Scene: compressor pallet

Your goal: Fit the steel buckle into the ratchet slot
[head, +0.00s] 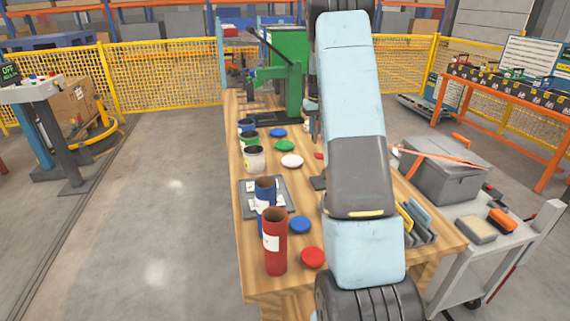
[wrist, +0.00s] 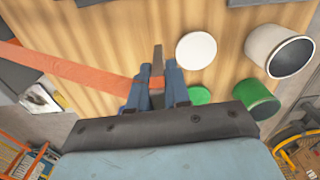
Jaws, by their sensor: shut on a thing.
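In the wrist view my gripper (wrist: 155,82) is shut on the steel buckle (wrist: 158,58), a narrow grey piece that sticks out beyond the fingertips over the wooden bench. An orange strap (wrist: 75,70) runs from the left edge to the fingers and ends at the buckle. In the head view my arm hides the gripper and the buckle. The orange strap (head: 440,156) shows there to the right of the arm, above a grey case. I cannot make out the ratchet slot in either view.
The wooden bench (head: 262,222) bears a red can (head: 275,242), other cans and loose lids left of my arm. A white lid (wrist: 196,50) lies close right of the gripper. A green press (head: 290,70) stands at the back. A grey case (head: 448,175) stands right.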

